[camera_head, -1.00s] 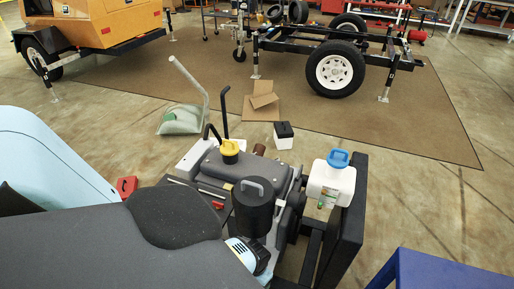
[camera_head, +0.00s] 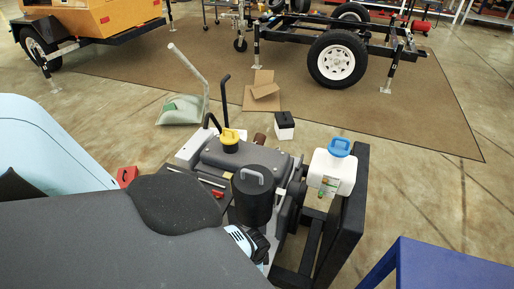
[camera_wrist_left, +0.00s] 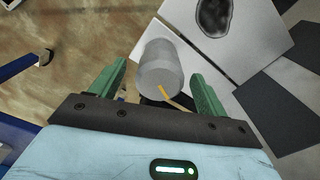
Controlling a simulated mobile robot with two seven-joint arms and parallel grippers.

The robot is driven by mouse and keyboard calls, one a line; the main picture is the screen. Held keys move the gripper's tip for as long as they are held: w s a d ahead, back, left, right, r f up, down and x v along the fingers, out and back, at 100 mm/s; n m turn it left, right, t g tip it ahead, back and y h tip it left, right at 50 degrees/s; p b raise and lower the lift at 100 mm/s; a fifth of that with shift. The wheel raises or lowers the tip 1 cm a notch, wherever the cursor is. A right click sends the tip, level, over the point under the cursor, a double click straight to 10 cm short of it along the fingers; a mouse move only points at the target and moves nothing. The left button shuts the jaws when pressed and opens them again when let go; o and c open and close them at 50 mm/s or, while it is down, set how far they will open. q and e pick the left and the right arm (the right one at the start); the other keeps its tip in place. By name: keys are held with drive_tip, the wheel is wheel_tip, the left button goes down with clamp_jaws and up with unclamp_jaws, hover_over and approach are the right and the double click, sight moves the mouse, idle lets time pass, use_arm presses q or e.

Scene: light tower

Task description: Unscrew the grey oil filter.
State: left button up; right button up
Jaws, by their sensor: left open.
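The grey oil filter (camera_wrist_left: 158,66) is a plain grey cylinder in the left wrist view, beside a pale panel. My left gripper (camera_wrist_left: 158,68) has two green fingers, spread apart. The filter appears between them, with a visible gap on each side. How far it reaches in between the fingers is hard to tell. A thin yellow-orange strip (camera_wrist_left: 172,98) shows at the filter's near end. In the head view I cannot make out the grey filter, and my dark arm link covers much of the near side of the engine. My right gripper is in neither view.
A blue table (camera_head: 440,265) stands at lower right. A trailer frame (camera_head: 335,50) stands on the brown mat behind.

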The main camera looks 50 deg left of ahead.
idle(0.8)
use_arm(q)
drive_tip(key=c, duration=1.2)
drive_tip(key=shift+d+r+n, duration=0.1)
drive_tip(key=shift+n, duration=0.9)
drive_tip(key=shift+c, duration=0.2)
drive_tip(key=n, duration=0.3)
drive_tip(key=shift+p, duration=0.4)
drive_tip(key=n, duration=0.5)
drive_tip(key=shift+w+p, duration=0.1)
drive_tip(key=shift+p, duration=0.2)
